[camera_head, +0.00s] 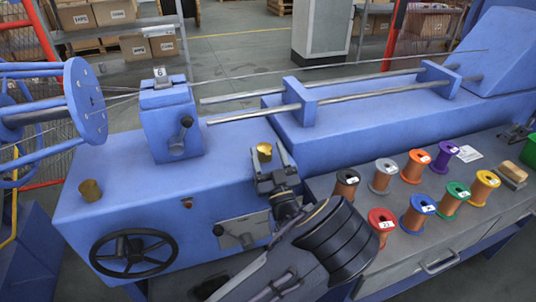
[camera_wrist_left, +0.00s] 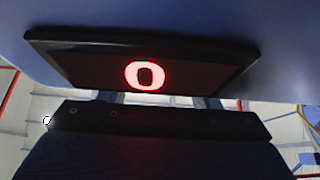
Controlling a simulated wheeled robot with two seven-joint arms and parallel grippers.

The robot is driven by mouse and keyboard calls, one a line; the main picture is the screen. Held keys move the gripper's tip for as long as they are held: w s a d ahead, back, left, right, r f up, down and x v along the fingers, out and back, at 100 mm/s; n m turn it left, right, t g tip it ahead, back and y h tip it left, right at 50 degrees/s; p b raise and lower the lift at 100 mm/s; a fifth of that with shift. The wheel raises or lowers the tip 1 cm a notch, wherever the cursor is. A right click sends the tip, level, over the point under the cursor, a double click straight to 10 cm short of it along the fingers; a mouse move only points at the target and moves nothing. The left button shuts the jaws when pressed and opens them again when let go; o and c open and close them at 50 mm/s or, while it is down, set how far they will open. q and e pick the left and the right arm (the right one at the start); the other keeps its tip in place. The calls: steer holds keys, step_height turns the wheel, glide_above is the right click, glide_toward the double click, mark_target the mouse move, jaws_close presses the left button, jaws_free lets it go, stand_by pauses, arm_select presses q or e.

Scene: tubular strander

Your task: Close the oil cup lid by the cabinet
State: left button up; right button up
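A second brass oil cup (camera_head: 90,190) stands on the cabinet's left end. The lids are too small to tell open from closed. My left gripper (camera_head: 269,155) is over the cabinet top, its fingers apart on either side of the right cup in the picture. I cannot tell whether they touch it. Nothing shows held. The left wrist view shows no cup, but a dark panel (camera_wrist_left: 90,66) with a red 0. My right gripper is not in view.
A black handwheel (camera_head: 132,253) is on the cabinet's front. A blue block with a lever (camera_head: 171,125) stands behind. Rods (camera_head: 365,85) run along the bed at the back. Several coloured spools (camera_head: 417,213) stand on the grey bench (camera_head: 405,252) at right.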

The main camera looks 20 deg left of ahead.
arm_select(q)
steer(key=shift+o, duration=0.2)
steer(key=shift+d, duration=0.1)
steer(key=v, duration=0.7)
steer(key=shift+s+f+b, duration=0.2)
steer(key=shift+s+b, duration=0.1)
steer(key=shift+b, duration=0.05)
steer(key=shift+d, duration=0.15)
